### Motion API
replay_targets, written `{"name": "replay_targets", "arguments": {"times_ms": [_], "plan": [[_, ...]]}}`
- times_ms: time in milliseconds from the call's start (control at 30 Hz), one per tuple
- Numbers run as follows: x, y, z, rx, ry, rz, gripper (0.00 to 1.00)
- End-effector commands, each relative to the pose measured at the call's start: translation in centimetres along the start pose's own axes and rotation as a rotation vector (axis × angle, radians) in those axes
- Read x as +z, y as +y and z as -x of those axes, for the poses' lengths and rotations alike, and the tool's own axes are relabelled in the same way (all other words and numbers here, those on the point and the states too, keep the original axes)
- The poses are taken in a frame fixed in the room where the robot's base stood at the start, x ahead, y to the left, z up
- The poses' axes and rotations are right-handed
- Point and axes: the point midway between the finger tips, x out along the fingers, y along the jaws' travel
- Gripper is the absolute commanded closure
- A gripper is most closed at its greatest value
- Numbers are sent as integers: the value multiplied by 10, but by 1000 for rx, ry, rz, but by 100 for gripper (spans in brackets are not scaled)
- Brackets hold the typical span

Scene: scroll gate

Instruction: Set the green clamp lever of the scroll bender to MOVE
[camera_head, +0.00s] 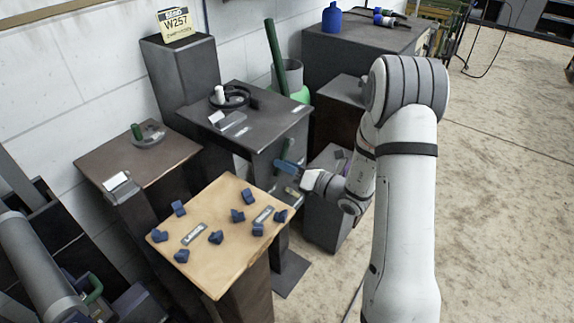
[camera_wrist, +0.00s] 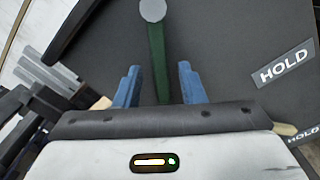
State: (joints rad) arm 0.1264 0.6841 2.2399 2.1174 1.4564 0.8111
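The green clamp lever (camera_wrist: 157,60) shows in the wrist view as a green bar with a round grey end at the top. My gripper (camera_wrist: 157,72) is open, with one blue finger on each side of the bar and a visible gap to each. A HOLD label (camera_wrist: 283,65) is to the right of the lever. No MOVE label is readable. In the head view my gripper (camera_head: 287,166) is at the front right side of the dark scroll bender (camera_head: 262,128). The lever (camera_head: 287,148) is a small green piece just above it there, partly hidden.
A second HOLD label (camera_wrist: 303,131) shows at the wrist view's right edge. A wooden-topped table (camera_head: 215,268) with several blue pieces stands in front of the bender. A brown-topped stand (camera_head: 150,160) is at left. A lower grey box (camera_head: 325,215) stands behind my gripper. Open floor lies right.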

Motion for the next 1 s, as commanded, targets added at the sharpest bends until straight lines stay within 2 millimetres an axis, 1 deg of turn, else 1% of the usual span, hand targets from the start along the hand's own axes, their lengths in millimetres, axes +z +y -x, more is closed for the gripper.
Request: {"name": "replay_targets", "arguments": {"times_ms": [200,300,400,567,1000], "plan": [[1,0,38,-4,-2,-2,64],[0,0,54,-3,-1,-3,64],[0,0,65,-2,0,-2,64],[0,1,72,0,0,-1,64],[0,2,72,2,2,1,64]]}}
